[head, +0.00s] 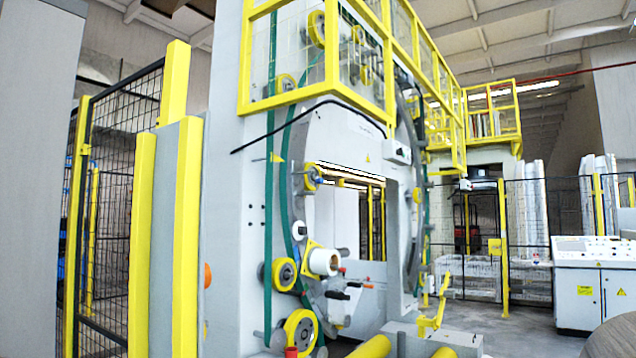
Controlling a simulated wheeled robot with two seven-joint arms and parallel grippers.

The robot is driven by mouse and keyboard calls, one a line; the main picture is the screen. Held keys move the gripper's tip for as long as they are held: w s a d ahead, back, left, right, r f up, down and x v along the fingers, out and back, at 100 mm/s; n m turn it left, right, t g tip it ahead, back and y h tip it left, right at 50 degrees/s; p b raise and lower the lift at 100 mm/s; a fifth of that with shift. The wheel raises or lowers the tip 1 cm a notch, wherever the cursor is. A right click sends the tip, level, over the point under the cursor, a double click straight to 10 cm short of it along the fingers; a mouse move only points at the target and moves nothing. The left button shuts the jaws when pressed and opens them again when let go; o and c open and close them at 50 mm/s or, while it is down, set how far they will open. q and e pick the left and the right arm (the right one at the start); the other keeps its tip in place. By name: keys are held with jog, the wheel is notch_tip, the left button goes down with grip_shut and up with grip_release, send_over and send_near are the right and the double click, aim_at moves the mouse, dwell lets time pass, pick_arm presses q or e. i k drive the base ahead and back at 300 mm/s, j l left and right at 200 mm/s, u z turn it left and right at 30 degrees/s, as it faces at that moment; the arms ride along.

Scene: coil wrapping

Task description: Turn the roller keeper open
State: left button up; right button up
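The coil wrapping machine (238,200) stands in the middle of the head view, with a large grey ring around an opening. A white roll (325,262) sits on the ring's lower left side, beside a yellow plate. Below and right of it are small dark handles (337,295) and parts with red tips. I cannot tell which part is the roller keeper, or whether it is open. Yellow wheels (284,274) carry a green belt (270,190). Neither of my grippers is in view.
Yellow posts (142,240) and black mesh fencing stand at the left. Yellow floor rollers (372,347) lie in front of the opening. A white control cabinet (580,295) stands at the right. Grey floor (510,325) is clear between the rollers and the cabinet.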

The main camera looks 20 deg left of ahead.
aim_at(317, 181)
jog(key=i+l+z, duration=0.65)
jog(key=i, duration=0.45)
jog(key=i+l+z, duration=0.2)
jog(key=i, duration=0.45)
jog(key=i+u, duration=0.4)
jog(key=i, duration=0.15)
jog(key=i+l+u, duration=0.35)
jog(key=i, duration=0.2)
jog(key=i+u, duration=0.15)
jog(key=u, duration=0.3)
jog(key=i+u, duration=0.2)
jog(key=u, duration=0.2)
jog(key=i+l+u, duration=0.15)
jog(key=u, duration=0.3)
jog(key=i+l+u, duration=0.15)
jog(key=u, duration=0.25)
jog(key=i+l+u, duration=0.1)
jog(key=u, duration=0.35)
jog(key=k+l, duration=0.05)
jog(key=l, duration=0.05)
